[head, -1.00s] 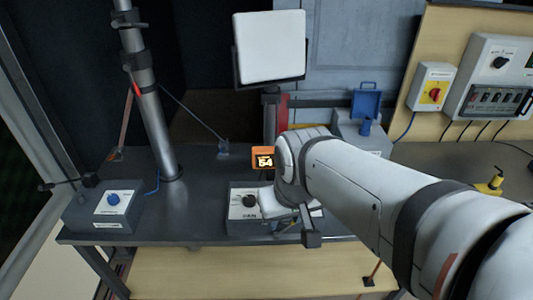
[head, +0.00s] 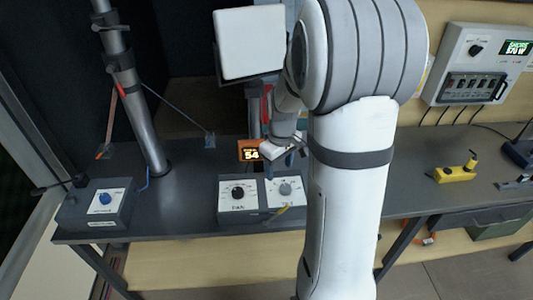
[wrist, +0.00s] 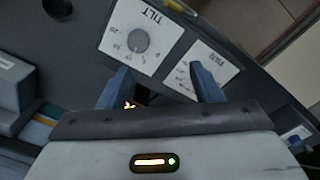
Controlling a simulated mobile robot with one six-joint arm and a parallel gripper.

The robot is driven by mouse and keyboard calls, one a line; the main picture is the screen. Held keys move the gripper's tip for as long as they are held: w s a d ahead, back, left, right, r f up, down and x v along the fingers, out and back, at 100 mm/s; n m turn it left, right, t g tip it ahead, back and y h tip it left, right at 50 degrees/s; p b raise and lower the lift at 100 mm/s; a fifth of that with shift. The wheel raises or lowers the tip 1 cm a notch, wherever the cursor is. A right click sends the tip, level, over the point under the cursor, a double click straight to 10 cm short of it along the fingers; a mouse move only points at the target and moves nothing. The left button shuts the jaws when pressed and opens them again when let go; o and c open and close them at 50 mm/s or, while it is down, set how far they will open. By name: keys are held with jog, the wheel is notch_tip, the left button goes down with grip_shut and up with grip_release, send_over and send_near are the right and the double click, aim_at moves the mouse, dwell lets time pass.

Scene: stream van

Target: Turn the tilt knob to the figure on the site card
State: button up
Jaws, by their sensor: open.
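The tilt knob (head: 285,188) is a grey dial on the white right-hand panel of a grey control box. In the wrist view the tilt knob (wrist: 138,41) sits on the panel lettered TILT, with a scale around it too small to read surely. My gripper (head: 279,165) is open above and behind the box, its blue fingers apart. In the wrist view my gripper (wrist: 160,68) is empty, and the knob lies beyond the fingertips, towards the left one. I cannot make out a site card for certain.
The pan panel (head: 238,203) with a black knob is beside the tilt panel. An orange display (head: 250,152) reading about 54 stands behind the box. A box with a blue knob (head: 105,198) is at left, near a pole (head: 140,120). A yellow tool (head: 455,171) lies right.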

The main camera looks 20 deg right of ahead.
jog(key=n, duration=0.1)
send_over(285, 187)
jog(key=shift+g, duration=0.3)
notch_tip(285, 187, down, 5)
jog(key=shift+r+p, duration=0.1)
jog(key=shift+p, duration=0.35)
notch_tip(285, 187, down, 8)
jog(key=shift+d+r+p, duration=0.1)
jog(key=shift+p, duration=0.6)
jog(key=c, duration=0.9)
jog(key=shift+a, duration=0.2)
jog(key=shift+c, duration=0.5)
jog(key=shift+d, duration=0.15)
